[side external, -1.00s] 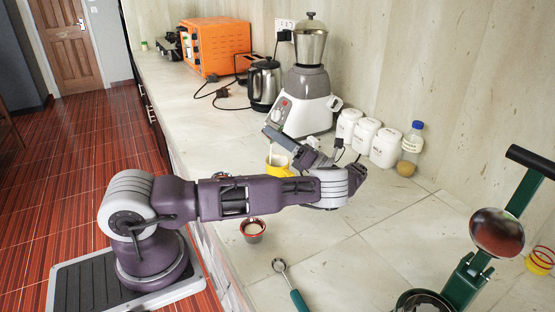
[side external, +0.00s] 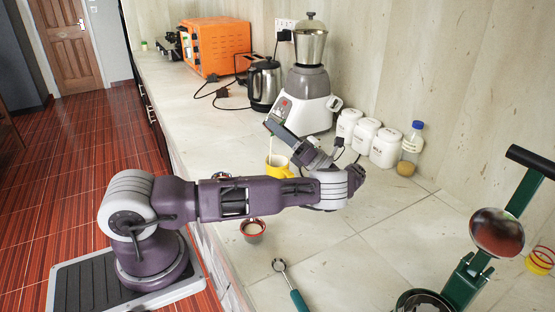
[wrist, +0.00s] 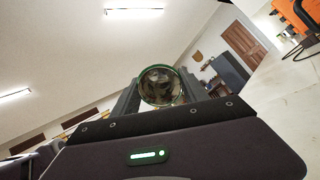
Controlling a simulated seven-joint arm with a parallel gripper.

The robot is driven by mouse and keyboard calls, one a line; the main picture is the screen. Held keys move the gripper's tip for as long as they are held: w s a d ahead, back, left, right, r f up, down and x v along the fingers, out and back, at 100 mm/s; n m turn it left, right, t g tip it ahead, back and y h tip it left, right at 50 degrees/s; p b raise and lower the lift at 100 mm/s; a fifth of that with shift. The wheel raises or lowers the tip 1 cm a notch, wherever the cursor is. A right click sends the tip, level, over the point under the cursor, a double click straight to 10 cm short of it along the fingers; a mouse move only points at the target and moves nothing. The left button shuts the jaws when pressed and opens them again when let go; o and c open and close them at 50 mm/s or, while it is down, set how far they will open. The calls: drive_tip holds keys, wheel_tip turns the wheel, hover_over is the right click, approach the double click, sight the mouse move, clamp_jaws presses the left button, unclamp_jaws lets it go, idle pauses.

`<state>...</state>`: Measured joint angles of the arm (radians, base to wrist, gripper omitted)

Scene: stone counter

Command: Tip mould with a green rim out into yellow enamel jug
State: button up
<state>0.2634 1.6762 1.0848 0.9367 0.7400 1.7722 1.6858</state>
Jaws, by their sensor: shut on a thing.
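The yellow enamel jug (side external: 279,168) stands on the counter behind my forearm, its lower part hidden. My gripper (side external: 272,126) is raised above the jug and tilted. It is shut on the mould with a green rim (side external: 267,122), of which only a sliver shows in the side view. A thin pale streak (side external: 272,146) hangs between the mould and the jug's mouth. In the wrist view the mould (wrist: 160,88) sits between the two fingers of my gripper (wrist: 160,78), with its round, shiny inside facing the camera. I cannot tell how much is in it.
A red-rimmed mould (side external: 253,229) with pale contents and a spoon (side external: 290,285) lie in front of my arm. Another small vessel (side external: 221,176) is partly hidden behind it. The blender (side external: 307,85), white canisters (side external: 365,135) and bottle (side external: 411,145) stand behind. A green press (side external: 490,240) is at right.

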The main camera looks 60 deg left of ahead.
drive_tip(key=f+t+h, duration=0.1)
drive_tip(key=a+f+t+h, duration=0.1)
drive_tip(key=f+h, duration=0.1)
drive_tip(key=s+f+t+h, duration=0.1)
drive_tip(key=f+h, duration=0.1)
drive_tip(key=shift+a+f+t, duration=0.2)
drive_tip(key=shift+t, duration=0.2)
clamp_jaws()
drive_tip(key=s+a+f+t+h, duration=0.1)
drive_tip(key=s+a+t+h, duration=0.2)
drive_tip(key=h, duration=0.4)
drive_tip(key=s+a+f+t+h, duration=0.2)
drive_tip(key=s+a+t+h, duration=0.1)
drive_tip(key=a+t+h, duration=0.2)
drive_tip(key=shift+a+f+t+h+p, duration=0.35)
drive_tip(key=shift+t+h, duration=0.75)
drive_tip(key=shift+h, duration=0.4)
drive_tip(key=shift+r, duration=0.1)
